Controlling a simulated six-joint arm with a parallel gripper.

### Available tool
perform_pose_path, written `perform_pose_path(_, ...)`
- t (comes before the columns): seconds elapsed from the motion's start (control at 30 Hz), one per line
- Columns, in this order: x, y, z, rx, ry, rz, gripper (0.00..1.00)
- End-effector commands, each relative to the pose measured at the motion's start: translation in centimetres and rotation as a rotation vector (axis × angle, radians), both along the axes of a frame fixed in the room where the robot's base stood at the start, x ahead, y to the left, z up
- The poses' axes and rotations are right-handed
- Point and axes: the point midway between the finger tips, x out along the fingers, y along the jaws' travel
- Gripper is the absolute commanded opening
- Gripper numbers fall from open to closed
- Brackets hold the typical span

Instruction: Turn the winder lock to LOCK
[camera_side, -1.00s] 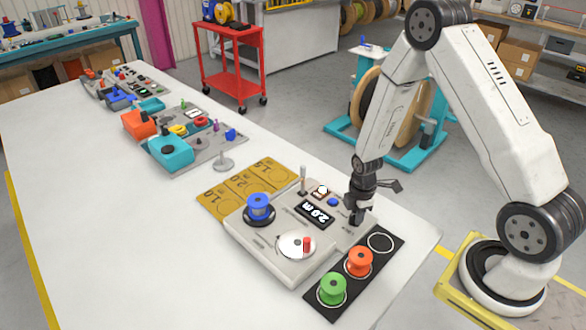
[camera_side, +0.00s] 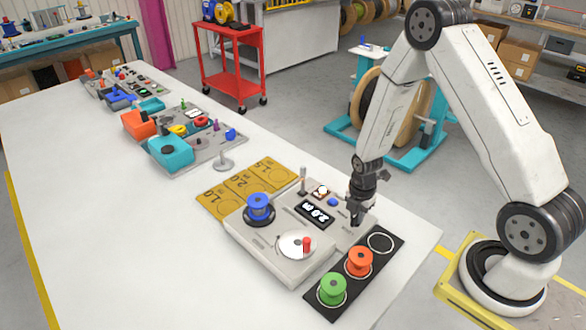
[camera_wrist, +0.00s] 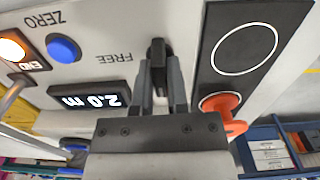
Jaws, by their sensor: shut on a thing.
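The winder (camera_side: 275,248) is a grey box with a blue reel (camera_side: 258,204) on its spindle, a white crank disc with a red knob (camera_side: 306,244), and a display reading 2.0 m. Its lock (camera_wrist: 157,47) is a small dark knob near the panel edge, beside the FREE label (camera_wrist: 115,58), which appears upside down in the wrist view. My gripper (camera_side: 359,216) points down at that corner. In the wrist view my gripper (camera_wrist: 160,65) has its fingers closed around the lock knob. No LOCK label is visible, and the lock's exact angle is hard to tell.
A black strip (camera_side: 335,296) beside the winder holds an orange reel (camera_side: 359,259), a green reel (camera_side: 333,287) and an empty ringed spot (camera_side: 380,243). Yellow marked boards (camera_side: 246,187) lie behind the winder. The left part of the white table (camera_side: 100,230) is clear.

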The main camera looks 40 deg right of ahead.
Motion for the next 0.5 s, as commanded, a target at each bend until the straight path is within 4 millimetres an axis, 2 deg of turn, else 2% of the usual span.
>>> perform_pose_path(0.03, 0.02, -0.08, 0.05, -0.001, -0.001, 0.001, 0.28)
perform_pose_path(0.1, 0.02, -0.07, 0.04, -0.001, -0.001, 0.0, 0.5)
perform_pose_path(0.5, 0.05, -0.02, 0.36, -0.001, -0.001, -0.001, 0.51)
